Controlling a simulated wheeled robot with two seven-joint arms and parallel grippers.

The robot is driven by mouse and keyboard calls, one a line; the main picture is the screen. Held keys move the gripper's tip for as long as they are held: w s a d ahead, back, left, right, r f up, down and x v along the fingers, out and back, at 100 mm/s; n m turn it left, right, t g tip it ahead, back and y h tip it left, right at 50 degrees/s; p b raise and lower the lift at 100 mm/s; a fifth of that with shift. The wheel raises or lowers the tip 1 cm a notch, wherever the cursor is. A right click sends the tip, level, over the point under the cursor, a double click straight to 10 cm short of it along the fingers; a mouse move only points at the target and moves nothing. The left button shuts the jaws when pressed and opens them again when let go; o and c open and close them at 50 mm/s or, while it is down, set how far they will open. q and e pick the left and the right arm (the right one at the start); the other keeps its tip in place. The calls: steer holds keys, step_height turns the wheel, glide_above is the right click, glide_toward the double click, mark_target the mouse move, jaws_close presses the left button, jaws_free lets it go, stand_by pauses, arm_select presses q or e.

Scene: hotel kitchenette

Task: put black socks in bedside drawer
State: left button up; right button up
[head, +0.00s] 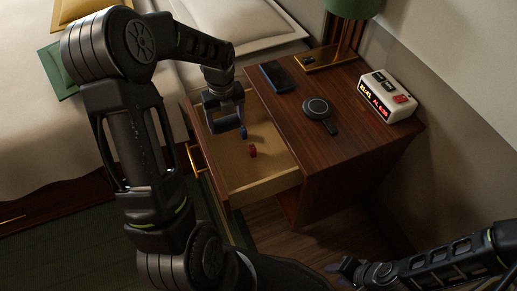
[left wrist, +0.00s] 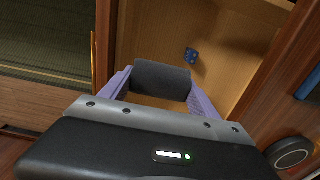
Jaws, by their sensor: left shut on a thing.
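The bedside drawer (head: 272,168) is pulled open from the dark wooden nightstand (head: 345,155). My left gripper (head: 224,112) is over the open drawer, near its outer side. In the left wrist view my left gripper (left wrist: 160,92) is shut on a dark grey-black bundle, the black socks (left wrist: 162,76). The socks are hard to tell from the dark gripper in the head view. My right gripper (head: 346,268) is low at the bottom right, apart from the drawer; its jaws are unclear.
A bed (head: 35,120) stands at left.

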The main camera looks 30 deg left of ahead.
arm_select(q)
steer(key=b, duration=0.2)
glide_above(230, 149)
steer(key=shift+f, duration=3.1)
steer(key=shift+f+b, duration=0.35)
steer(key=shift+f, duration=1.5)
steer(key=shift+f, duration=0.1)
steer(key=shift+f, duration=0.15)
steer(key=o, duration=1.4)
steer(key=shift+c, duration=0.2)
